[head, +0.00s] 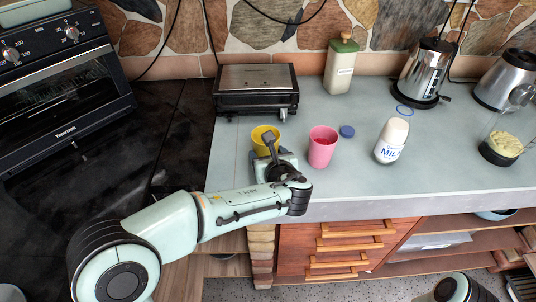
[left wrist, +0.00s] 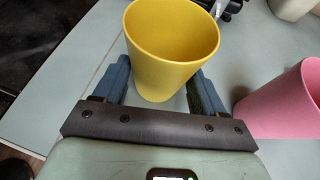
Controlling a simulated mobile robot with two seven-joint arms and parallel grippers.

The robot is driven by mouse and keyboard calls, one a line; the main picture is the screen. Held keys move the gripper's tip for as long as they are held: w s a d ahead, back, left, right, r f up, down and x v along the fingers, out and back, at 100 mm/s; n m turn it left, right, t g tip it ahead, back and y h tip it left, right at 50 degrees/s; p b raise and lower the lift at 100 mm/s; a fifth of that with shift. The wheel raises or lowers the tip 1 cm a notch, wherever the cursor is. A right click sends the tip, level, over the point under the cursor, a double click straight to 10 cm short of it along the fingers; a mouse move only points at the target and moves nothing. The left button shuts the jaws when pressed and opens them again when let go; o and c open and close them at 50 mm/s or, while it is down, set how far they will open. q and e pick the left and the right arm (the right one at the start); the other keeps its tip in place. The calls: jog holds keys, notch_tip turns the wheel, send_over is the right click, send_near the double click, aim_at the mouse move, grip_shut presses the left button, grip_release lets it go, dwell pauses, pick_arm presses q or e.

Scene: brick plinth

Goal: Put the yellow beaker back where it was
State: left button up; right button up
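The yellow beaker (head: 262,147) is upright at the front left part of the grey counter, left of the pink beaker (head: 323,147). My left gripper (head: 269,150) reaches it from the front and partly hides it in the head view. In the left wrist view the yellow beaker (left wrist: 168,50) stands between the two fingers of my left gripper (left wrist: 160,88), one on each side. Whether both fingers press on its wall is not clear. Whether its base touches the counter is hidden. The pink beaker also shows at the right of the wrist view (left wrist: 290,105). My right gripper is not in view.
A black and steel grill (head: 256,90) is behind the yellow beaker. A kettle (head: 424,72) and a green-lidded canister (head: 340,68) stand farther back. The counter's left edge is close.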

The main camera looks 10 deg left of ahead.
pick_arm(q)
jog(key=o, duration=0.3)
jog(key=shift+r, duration=0.25)
jog(key=p+v, duration=0.1)
jog(key=v, duration=1.1)
jog(key=shift+p, duration=0.3)
jog(key=shift+d, duration=0.1)
